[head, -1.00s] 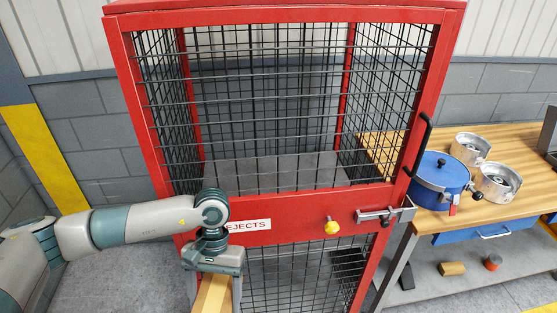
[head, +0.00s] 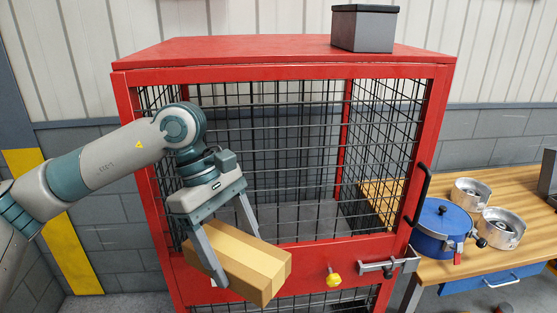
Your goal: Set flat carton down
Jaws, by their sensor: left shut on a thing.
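The flat carton (head: 245,266) is a tan box with a lighter tape band. My left gripper (head: 236,258) is shut on it, one finger on each side. It holds the carton tilted in the air in front of the red mesh cage (head: 283,70), near the bar below the upper mesh. The carton covers most of the cage's label. My right gripper is not in view.
The cage's door has a black handle (head: 421,190), a yellow knob (head: 333,280) and a latch (head: 388,266). A dark grey box (head: 364,29) stands on its top, at the right; the top's left side is clear. The wooden bench (head: 500,179) at right carries a blue pot (head: 438,222) and metal housings.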

